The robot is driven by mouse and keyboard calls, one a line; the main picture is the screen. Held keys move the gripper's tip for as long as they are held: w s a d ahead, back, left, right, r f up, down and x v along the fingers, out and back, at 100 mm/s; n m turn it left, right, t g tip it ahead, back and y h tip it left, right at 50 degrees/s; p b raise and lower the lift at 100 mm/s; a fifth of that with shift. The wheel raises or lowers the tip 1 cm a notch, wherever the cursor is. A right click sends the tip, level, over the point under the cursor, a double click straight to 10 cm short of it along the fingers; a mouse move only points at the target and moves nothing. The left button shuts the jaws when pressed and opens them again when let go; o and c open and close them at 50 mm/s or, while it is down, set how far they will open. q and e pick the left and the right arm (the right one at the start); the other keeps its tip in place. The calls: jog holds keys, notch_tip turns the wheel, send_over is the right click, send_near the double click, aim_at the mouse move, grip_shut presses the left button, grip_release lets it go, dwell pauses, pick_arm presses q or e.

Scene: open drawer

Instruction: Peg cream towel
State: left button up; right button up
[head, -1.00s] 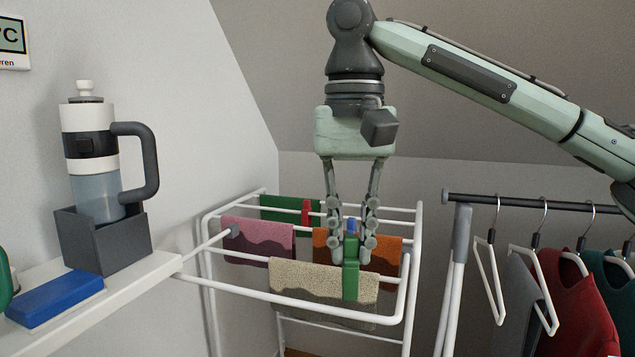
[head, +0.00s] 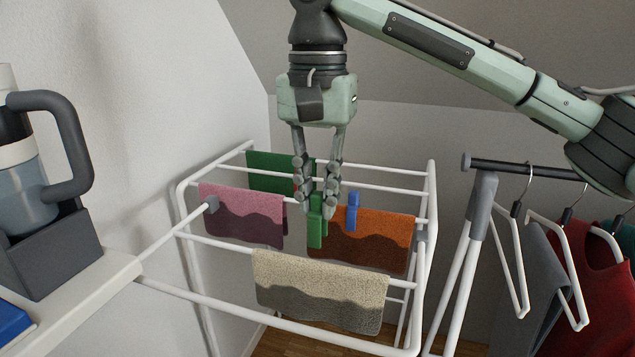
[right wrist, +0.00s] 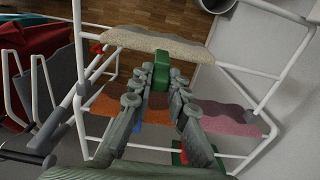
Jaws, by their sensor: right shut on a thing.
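The cream towel (head: 320,290) hangs over the front rod of the white drying rack, with a wavy grey-brown lower part. It also shows in the right wrist view (right wrist: 160,43). My right gripper (head: 316,208) points down over the rack, its fingers shut on a green peg (head: 317,228). In the head view the peg appears above the cream towel's top edge, in front of the orange towel's left end. In the right wrist view the peg (right wrist: 161,72) is close to the cream towel's edge; contact is unclear. No peg shows on the cream towel. My left gripper is out of view.
On the drying rack (head: 200,291) hang an orange towel (head: 380,235) with a blue peg (head: 353,211), a pink towel (head: 240,210) and a green towel (head: 265,170). A red peg is partly hidden behind my fingers. A clothes rail (head: 478,210) stands right; a shelf with a flask stands left.

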aim_at(318, 263)
jog(key=shift+s, duration=0.25)
jog(key=shift+f, duration=3.7)
jog(key=o, duration=0.9)
